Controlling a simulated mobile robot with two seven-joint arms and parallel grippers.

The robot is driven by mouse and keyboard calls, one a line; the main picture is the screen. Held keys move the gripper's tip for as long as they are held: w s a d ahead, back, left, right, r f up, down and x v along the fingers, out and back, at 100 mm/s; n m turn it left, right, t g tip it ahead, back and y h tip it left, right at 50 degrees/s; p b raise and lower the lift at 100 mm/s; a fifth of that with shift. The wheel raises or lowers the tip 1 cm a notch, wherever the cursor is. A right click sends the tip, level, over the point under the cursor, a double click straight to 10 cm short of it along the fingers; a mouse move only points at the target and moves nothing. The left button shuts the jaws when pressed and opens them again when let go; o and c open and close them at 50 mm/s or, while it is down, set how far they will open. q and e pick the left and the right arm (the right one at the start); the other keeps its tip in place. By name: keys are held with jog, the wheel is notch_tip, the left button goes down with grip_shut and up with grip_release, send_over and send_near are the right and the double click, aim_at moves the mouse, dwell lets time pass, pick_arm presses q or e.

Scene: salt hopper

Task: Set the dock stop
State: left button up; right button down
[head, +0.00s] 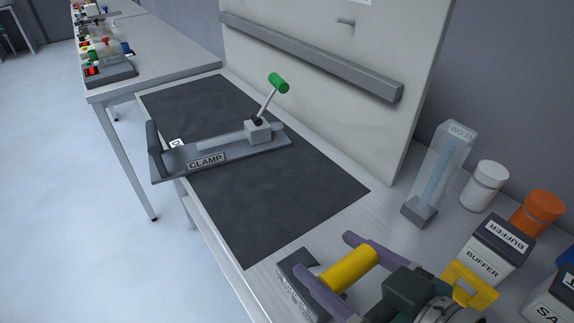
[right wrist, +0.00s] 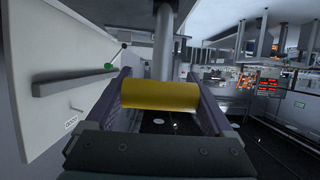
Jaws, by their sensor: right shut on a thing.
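My right gripper (head: 345,268) has purple fingers and is shut on a yellow cylindrical handle (head: 350,268). In the right wrist view the yellow handle (right wrist: 160,95) lies across between the two fingers, and a grey shaft (right wrist: 165,45) runs away behind it. Below the handle in the head view is a dark grey block (head: 292,278) with a label, partly hidden by my gripper; I cannot read the label. Whether this is the dock stop I cannot tell. My left gripper is not in view.
A grey CLAMP fixture (head: 225,150) with a green-tipped lever (head: 278,83) sits on the black mat (head: 300,180). The mat's near end is bare.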

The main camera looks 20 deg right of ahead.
jog(key=shift+s+d+f+t+b, duration=0.2)
jog(key=shift+s+f+t+b, duration=0.25)
jog(key=shift+t, duration=0.15)
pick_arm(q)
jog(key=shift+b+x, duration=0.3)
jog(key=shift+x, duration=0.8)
pick_arm(e)
jog(key=shift+s, duration=0.2)
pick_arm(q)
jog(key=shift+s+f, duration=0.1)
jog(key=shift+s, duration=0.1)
pick_arm(e)
jog(key=shift+s+d+f, duration=0.15)
jog(key=shift+s+f, duration=0.05)
jog(key=shift+c, duration=0.7)
grip_release()
jog(key=shift+o, duration=0.7)
jog(key=shift+s, duration=0.15)
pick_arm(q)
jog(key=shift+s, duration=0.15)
pick_arm(e)
jog(key=shift+r, duration=0.1)
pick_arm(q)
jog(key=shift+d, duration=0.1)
pick_arm(e)
jog(key=v, duration=0.9)
jog(key=shift+s+d, duration=0.3)
